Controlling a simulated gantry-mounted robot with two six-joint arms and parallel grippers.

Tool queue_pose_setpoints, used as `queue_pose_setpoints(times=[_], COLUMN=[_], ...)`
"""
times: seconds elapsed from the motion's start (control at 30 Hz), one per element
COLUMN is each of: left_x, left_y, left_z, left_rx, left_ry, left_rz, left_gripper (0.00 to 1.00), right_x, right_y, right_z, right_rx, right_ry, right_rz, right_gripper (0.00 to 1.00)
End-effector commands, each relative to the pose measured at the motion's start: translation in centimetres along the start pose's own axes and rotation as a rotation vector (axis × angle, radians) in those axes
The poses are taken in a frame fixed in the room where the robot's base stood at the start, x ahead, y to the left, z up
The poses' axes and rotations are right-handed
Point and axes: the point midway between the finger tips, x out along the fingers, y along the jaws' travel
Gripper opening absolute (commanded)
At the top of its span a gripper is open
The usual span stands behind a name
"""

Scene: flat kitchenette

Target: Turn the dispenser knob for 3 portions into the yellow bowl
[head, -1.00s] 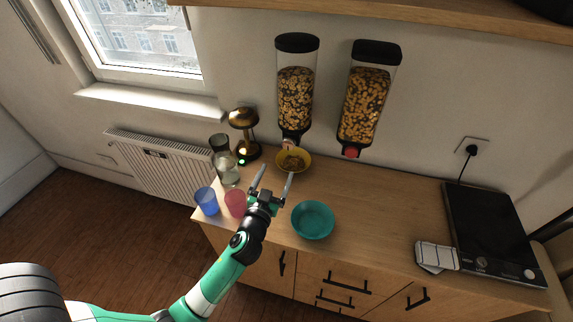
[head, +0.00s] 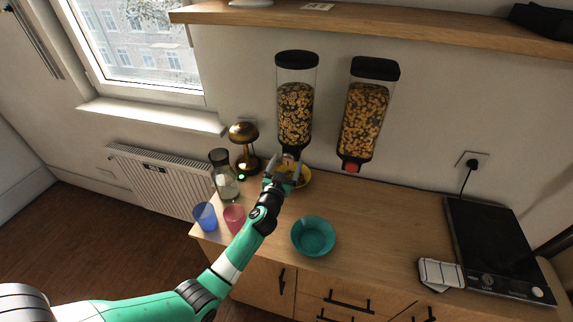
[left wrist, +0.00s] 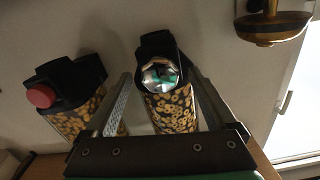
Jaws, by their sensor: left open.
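The yellow bowl (head: 306,177) is below this dispenser, partly hidden behind my left gripper. My left gripper (head: 286,164) is open in front of the dispenser's lower end. In the left wrist view its fingers stand on either side of the knob; I cannot tell whether they touch it. The right dispenser (head: 364,112) holds ring cereal and has a red knob (head: 351,168). My right gripper is not in view.
A teal bowl (head: 313,236) stands right of my left arm. A red cup (head: 234,217), a blue cup (head: 205,216), a glass carafe (head: 225,178) and a brass lamp (head: 244,146) stand at the left. A hob (head: 495,250) and a cloth (head: 440,274) are at the right. The counter between is clear.

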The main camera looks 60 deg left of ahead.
Motion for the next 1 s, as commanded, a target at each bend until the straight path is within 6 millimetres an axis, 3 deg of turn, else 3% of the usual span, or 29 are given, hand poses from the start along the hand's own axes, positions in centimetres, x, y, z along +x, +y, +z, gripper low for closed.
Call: queue_pose_setpoints(times=[0.13,0.6,1.0], left_x=[-0.03,-0.06,-0.06], left_y=[0.00,0.00,0.02], left_z=[-0.02,-0.02,-0.02], left_rx=[0.000,0.001,0.070], left_ry=[0.000,0.000,0.001], left_rz=[0.000,0.000,0.000], left_gripper=[0.88,0.04,0.04], right_x=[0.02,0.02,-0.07], right_y=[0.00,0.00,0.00], right_z=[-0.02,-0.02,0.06], right_rx=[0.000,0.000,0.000], right_ry=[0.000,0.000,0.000], right_rz=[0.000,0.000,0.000], right_gripper=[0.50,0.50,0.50])
